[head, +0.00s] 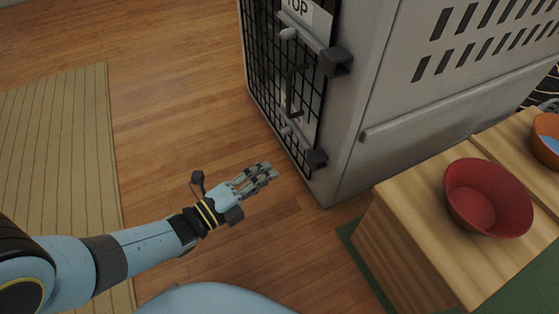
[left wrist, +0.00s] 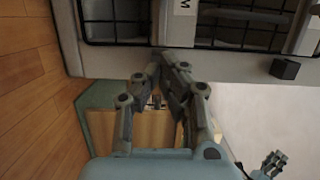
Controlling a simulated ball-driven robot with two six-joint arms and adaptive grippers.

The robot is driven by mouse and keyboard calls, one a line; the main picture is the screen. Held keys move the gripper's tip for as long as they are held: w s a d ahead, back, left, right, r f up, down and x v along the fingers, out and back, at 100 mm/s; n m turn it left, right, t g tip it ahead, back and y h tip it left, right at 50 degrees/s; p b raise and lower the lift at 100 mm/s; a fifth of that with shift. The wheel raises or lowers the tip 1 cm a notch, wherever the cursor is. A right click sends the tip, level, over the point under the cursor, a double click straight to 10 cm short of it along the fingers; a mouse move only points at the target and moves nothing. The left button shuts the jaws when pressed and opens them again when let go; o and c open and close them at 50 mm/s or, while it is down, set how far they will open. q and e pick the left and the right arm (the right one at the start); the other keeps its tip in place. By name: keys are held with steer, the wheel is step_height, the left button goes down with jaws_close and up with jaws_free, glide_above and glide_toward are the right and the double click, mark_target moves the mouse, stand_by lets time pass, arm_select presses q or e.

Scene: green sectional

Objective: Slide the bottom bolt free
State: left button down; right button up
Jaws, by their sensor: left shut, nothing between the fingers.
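A grey pet crate (head: 355,120) has a black wire door (head: 262,70). The pale bottom bolt's knob (head: 286,130) shows low on the door's latch side, with a black bracket (head: 317,158) beside it. My left gripper (head: 268,170) is shut and empty, just in front of the crate and apart from the bolt. In the left wrist view its closed fingertips (left wrist: 164,62) are near the crate's lower frame (left wrist: 225,62), where a label ending in M (left wrist: 185,6) and a black bracket (left wrist: 285,68) show. What seems to be my right gripper (left wrist: 273,160) is small at the lower right.
A top bolt knob (head: 288,33) and upper bracket (head: 335,61) are higher on the crate, near a TOP label (head: 299,8). A wooden table (head: 405,215) with a red bowl (head: 488,197) and an orange bowl (head: 546,140) stands right. Floor at left is clear around a striped rug (head: 60,140).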

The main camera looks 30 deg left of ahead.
arm_select(q)
steer(key=shift+v, duration=1.3)
arm_select(e)
steer(key=shift+w+d+f+m+g+h, duration=0.1)
steer(key=shift+f+m+g+h, duration=0.1)
steer(key=shift+f, duration=0.2)
steer(key=shift+w+d+f+m+g+h, duration=0.1)
steer(key=shift+f+g+h, duration=0.1)
steer(key=shift+f, duration=0.25)
steer(key=shift+w+f+m+g+h, duration=0.1)
steer(key=shift+f+g+h, duration=0.1)
steer(key=shift+f, duration=0.2)
